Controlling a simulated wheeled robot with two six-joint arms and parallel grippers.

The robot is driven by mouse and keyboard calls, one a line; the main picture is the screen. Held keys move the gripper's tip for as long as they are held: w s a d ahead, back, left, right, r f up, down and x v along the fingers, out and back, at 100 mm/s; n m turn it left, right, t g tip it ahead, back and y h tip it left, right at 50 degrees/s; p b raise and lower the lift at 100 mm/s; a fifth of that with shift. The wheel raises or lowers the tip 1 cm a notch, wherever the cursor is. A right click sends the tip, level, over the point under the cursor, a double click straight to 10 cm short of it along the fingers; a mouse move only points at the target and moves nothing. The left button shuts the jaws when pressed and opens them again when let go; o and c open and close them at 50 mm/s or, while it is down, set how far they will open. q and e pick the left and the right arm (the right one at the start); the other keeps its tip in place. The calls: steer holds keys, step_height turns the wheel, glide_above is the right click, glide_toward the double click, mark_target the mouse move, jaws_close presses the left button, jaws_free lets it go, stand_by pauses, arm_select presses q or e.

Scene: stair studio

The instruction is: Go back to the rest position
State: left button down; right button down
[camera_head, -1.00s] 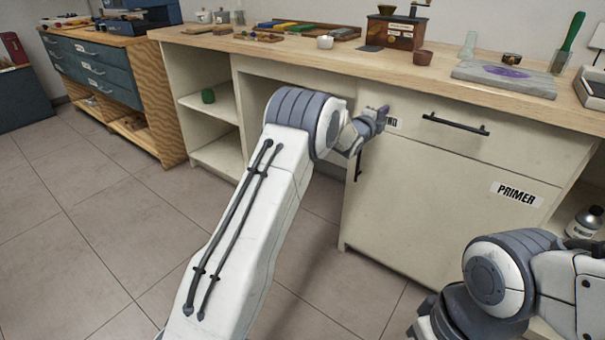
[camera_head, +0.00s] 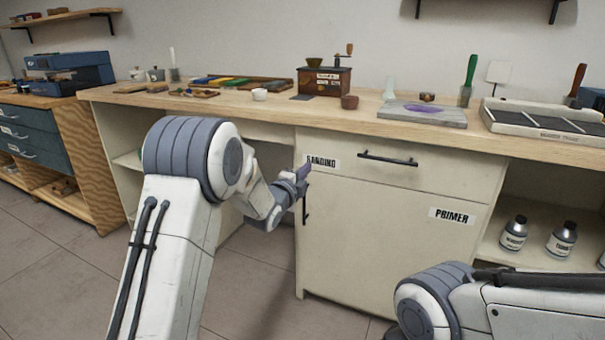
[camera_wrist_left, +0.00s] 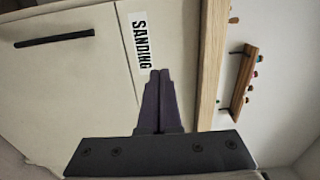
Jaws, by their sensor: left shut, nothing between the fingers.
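My left gripper (camera_head: 304,172) is shut and empty. In the head view it is in front of the cream cabinet (camera_head: 345,240), by the left end of the drawer with the "SANDING" label (camera_head: 323,162). In the left wrist view its two dark fingers (camera_wrist_left: 160,75) lie together, pointing at the cabinet front near that label. I cannot tell whether the tips touch the cabinet. My right arm (camera_head: 440,300) shows at the lower right, but its gripper is out of view.
Black handles stick out from the drawer (camera_head: 388,159) and door. Bottles (camera_head: 513,233) stand on the right shelf. Tiled floor (camera_head: 262,275) is open below.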

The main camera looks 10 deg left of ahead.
arm_select(q)
steer(key=s+d+f+n+g, duration=0.2)
steer(key=s+d+n+g, duration=0.15)
steer(key=s+d, duration=0.4)
steer(key=s+d+f+n+g, duration=0.3)
steer(key=s+d+g, duration=0.2)
steer(key=s, duration=0.6)
steer(key=s+a+f+n+g+y, duration=0.1)
steer(key=s+f+n+g, duration=0.2)
steer(key=s, duration=1.2)
steer(key=s+f+n+g+y, duration=0.1)
steer(key=s+n+g, duration=0.3)
steer(key=s, duration=1)
step_height(320, 180, up, 34)
steer(key=s+a+g+p, duration=0.1)
steer(key=s+g+p, duration=0.1)
steer(key=p, duration=3.1)
steer(key=shift+s+y, duration=0.3)
steer(key=shift+y, duration=0.1)
steer(key=shift+f, duration=0.1)
